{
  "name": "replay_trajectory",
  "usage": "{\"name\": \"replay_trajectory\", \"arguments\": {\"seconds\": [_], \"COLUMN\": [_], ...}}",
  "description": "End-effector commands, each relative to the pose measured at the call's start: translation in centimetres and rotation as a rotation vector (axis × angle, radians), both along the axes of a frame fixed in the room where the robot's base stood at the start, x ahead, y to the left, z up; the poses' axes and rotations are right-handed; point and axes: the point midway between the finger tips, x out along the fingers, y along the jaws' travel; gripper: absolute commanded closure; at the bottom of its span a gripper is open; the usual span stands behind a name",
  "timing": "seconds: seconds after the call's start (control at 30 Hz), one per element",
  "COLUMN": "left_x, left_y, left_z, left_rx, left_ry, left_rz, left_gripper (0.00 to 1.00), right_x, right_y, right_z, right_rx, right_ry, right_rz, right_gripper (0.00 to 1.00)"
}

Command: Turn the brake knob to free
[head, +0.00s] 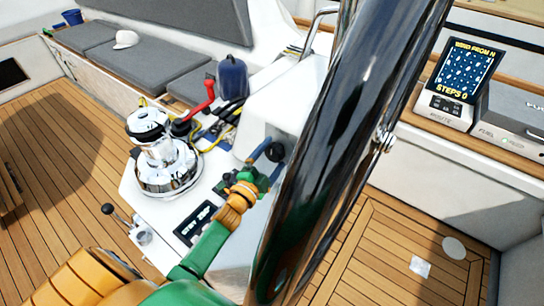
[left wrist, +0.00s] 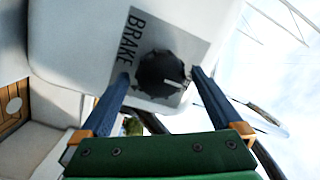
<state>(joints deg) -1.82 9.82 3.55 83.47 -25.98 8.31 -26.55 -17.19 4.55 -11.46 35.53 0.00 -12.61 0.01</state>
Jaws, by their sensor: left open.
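The brake knob (left wrist: 160,74) is black with a scalloped edge, on a grey plate marked BRAKE on a white console. Its white pointer line points toward the right finger in the left wrist view. The knob also shows in the head view (head: 275,152) on the console's side. My left gripper (head: 266,154), with blue fingers, is open at the knob. In the left wrist view one finger tip lies on each side of the knob. I cannot tell whether they touch it. My right gripper is not in view.
A large dark steering wheel rim (head: 350,130) stands close on the right of my left arm. A chrome winch (head: 160,155) and a small lever (head: 120,214) stand on the left. A display (head: 462,70) reads STEPS 0. Wooden deck lies open at left.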

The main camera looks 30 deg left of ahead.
Motion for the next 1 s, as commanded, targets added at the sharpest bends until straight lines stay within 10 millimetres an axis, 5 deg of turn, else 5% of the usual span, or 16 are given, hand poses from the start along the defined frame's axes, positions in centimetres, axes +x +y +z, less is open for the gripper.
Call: {"name": "replay_trajectory", "arguments": {"seconds": [0.4, 1.0], "left_x": [-6.6, -6.9], "left_y": [0.0, 0.0], "left_z": [0.0, 0.1], "left_rx": [0.0, 0.0], "left_ry": [0.001, 0.0], "left_rz": [0.0, 0.0], "left_gripper": [0.0, 0.0], "right_x": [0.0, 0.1], "right_y": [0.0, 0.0], "right_z": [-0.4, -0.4], "right_rx": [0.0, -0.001], "right_ry": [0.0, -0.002], "right_rz": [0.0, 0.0], "right_gripper": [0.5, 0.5]}}
